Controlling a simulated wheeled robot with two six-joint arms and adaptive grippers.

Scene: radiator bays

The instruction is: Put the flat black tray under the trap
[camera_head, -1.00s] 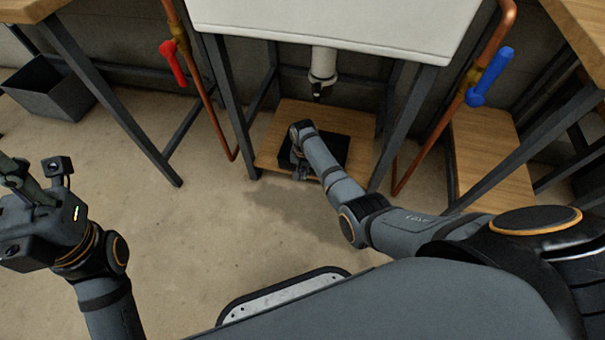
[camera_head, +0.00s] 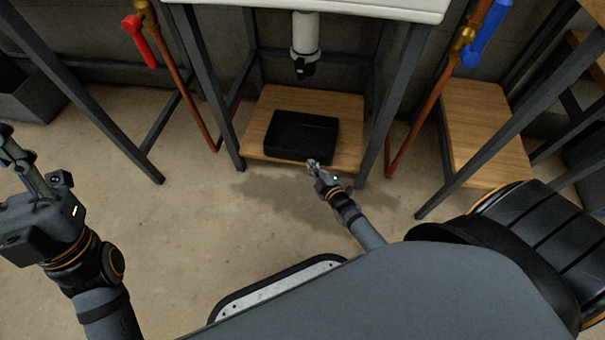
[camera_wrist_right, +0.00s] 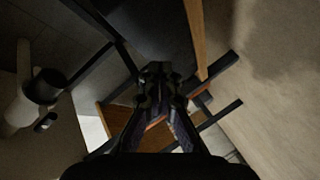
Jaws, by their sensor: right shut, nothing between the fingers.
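The flat black tray (camera_head: 302,136) lies on the low wooden shelf (camera_head: 262,113), toward its front edge. The trap (camera_head: 304,46), a white pipe with a black lower end, hangs above the shelf, in line with the tray from left to right. The trap also shows at the left of the right wrist view (camera_wrist_right: 42,88). My right gripper (camera_head: 312,164) is shut and empty, just in front of the tray's near right corner. In the wrist view its fingers (camera_wrist_right: 159,72) meet. My left gripper (camera_head: 12,150) is far left, away from the tray; its fingertips are partly cut off.
Dark metal legs (camera_head: 205,85) stand either side of the shelf. Copper pipes carry a red-handled valve (camera_head: 139,42) at left and a blue-handled valve (camera_head: 487,35) at right. Another wooden shelf (camera_head: 485,130) is at right. A dark bin (camera_head: 28,92) stands far left. The front floor is clear.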

